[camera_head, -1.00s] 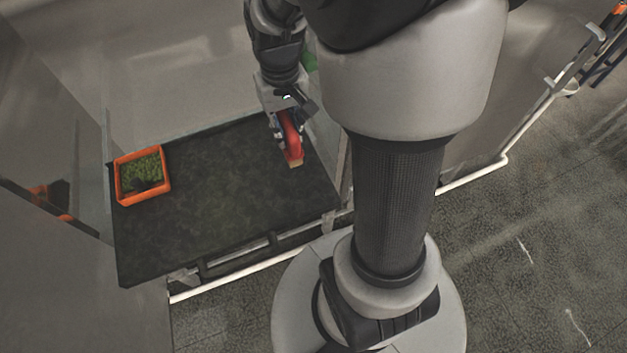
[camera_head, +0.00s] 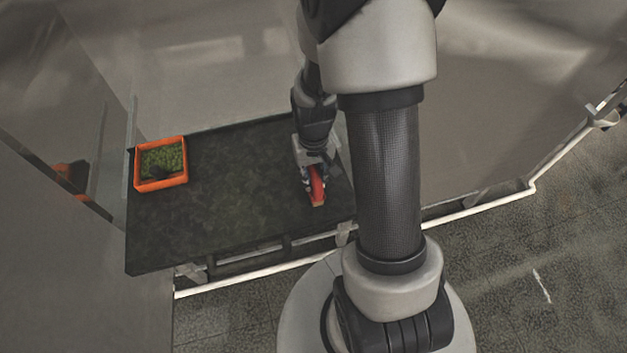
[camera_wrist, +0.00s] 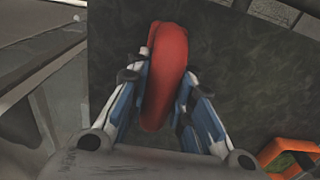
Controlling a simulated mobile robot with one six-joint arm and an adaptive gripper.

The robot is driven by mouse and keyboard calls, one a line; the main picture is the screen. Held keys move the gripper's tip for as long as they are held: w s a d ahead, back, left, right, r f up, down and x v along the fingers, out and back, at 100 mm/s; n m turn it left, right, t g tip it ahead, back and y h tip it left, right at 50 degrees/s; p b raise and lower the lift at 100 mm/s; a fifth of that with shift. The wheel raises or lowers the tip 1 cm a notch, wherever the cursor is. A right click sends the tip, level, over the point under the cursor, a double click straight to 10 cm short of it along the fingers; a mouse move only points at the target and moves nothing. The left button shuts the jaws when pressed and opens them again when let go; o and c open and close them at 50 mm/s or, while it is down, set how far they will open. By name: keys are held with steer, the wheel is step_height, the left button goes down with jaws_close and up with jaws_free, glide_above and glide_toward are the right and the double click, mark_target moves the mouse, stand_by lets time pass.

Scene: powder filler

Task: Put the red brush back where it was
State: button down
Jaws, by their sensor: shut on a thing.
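The red brush (camera_head: 316,183) is in my gripper (camera_head: 309,180), over the right part of the dark table in the head view. Its pale lower end points toward the table's front edge. In the wrist view, the red brush (camera_wrist: 168,62) fills the space between the two blue and white fingers of my gripper (camera_wrist: 160,88), which are shut on it. Its bristles are hidden in the wrist view. I cannot tell whether the brush touches the table.
The dark table (camera_head: 235,200) is mostly bare. An orange box (camera_head: 161,184) with green contents and a dark object stands at its far left; its corner (camera_wrist: 278,150) shows in the wrist view. Translucent walls stand around the table, and a rail (camera_head: 250,256) runs along its front.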

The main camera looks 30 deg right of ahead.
steer(key=shift+f, duration=1.1)
steer(key=shift+f+b, duration=0.2)
steer(key=shift+b, duration=0.1)
steer(key=c, duration=1.4)
jaws_free()
steer(key=shift+r, duration=0.1)
